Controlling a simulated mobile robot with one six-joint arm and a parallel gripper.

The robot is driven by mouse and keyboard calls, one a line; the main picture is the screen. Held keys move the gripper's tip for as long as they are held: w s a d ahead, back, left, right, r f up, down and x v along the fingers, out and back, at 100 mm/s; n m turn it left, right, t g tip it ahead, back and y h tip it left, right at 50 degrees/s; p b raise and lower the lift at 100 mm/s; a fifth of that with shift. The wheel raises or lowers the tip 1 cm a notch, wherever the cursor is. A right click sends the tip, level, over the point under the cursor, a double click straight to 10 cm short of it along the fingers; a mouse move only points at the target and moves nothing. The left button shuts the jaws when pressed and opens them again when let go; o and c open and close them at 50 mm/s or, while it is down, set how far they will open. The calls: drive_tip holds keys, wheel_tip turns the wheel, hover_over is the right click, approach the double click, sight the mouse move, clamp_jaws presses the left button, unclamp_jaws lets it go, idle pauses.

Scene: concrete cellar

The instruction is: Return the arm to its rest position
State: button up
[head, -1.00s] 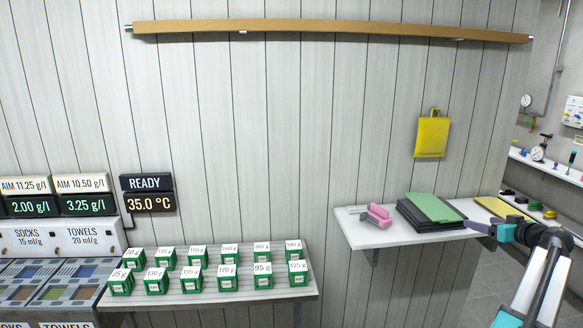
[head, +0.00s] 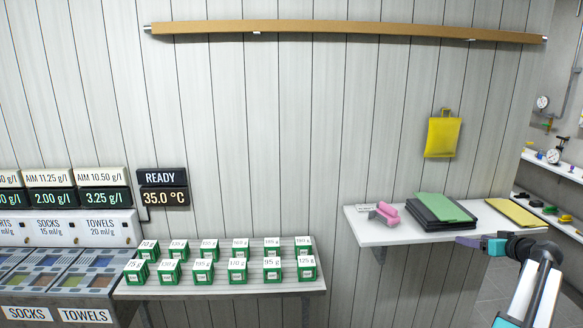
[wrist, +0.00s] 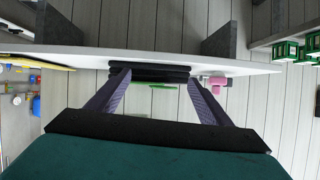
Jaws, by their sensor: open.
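My gripper (head: 468,241) is at the front edge of the white wall shelf (head: 365,237) on the right, at about shelf height. It holds nothing. In the wrist view my gripper (wrist: 160,82) shows its two purple fingers spread apart, with the shelf's edge and the dark stack beyond them. My arm comes in from the lower right of the head view. I cannot tell whether the fingers touch the shelf.
The shelf bears a pink object (head: 384,213), a black stack (head: 430,218) with a green sheet (head: 445,207), and a yellow sheet (head: 513,212). A yellow pouch (head: 442,136) hangs above. Green boxes (head: 238,271) stand on a lower left shelf. The floor at right looks clear.

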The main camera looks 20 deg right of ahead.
drive_tip(key=w+a+f+g+y, duration=0.25)
drive_tip(key=w+a+f, duration=0.55)
drive_tip(key=a+f, duration=0.4)
drive_tip(key=w+a+f+n+g+y, duration=0.1)
drive_tip(key=a+f+g+y, duration=0.15)
drive_tip(key=a+f, duration=1.2)
drive_tip(key=w+a+f+g+y, duration=0.1)
drive_tip(key=a+f+g+y, duration=0.15)
drive_tip(key=a+f, duration=1.2)
drive_tip(key=s+a+f+g, duration=0.2)
drive_tip(key=s+a+f, duration=0.15)
drive_tip(key=a, duration=0.35)
drive_tip(key=s+a+f+n+g, duration=0.15)
drive_tip(key=s+a, duration=0.25)
drive_tip(key=a, duration=0.4)
drive_tip(key=s+a+f+g, duration=0.3)
drive_tip(key=s+a, duration=0.1)
drive_tip(key=a, duration=0.3)
drive_tip(key=s+a+f+g+h, duration=0.2)
drive_tip(key=s+a+f, duration=0.1)
drive_tip(key=s, duration=0.6)
drive_tip(key=s+a+f+n+g+h, duration=0.1)
drive_tip(key=s+a, duration=0.4)
drive_tip(key=s, duration=0.5)
drive_tip(key=shift+a+f+g+h+b, duration=0.4)
drive_tip(key=shift+f+g+h, duration=0.3)
drive_tip(key=shift+f, duration=0.35)
drive_tip(key=shift+s, duration=0.1)
